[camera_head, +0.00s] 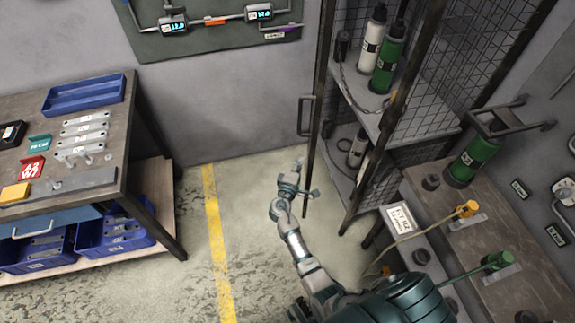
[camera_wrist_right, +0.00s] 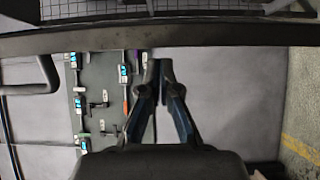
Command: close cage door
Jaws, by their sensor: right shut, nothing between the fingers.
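The cage (camera_head: 420,118) stands at the right with mesh panels and shelves. The cage door's dark frame (camera_head: 318,90) shows as a thin, near edge-on upright, with its handle (camera_head: 302,115) on the left side. I cannot tell how wide its gap is. My right gripper (camera_head: 303,188) is shut and empty, low beside the door frame and below the handle. In the right wrist view my shut fingers (camera_wrist_right: 158,72) are just under a dark bar (camera_wrist_right: 220,36); the handle (camera_wrist_right: 38,78) is at the left. Contact with the frame is unclear. My left gripper is out of view.
Green and white cylinders (camera_head: 388,60) stand on the cage shelf. A workbench (camera_head: 120,150) with blue bins is at the left. A side table (camera_head: 520,250) with a green cylinder is at the right. Floor around the yellow line (camera_head: 215,235) is clear.

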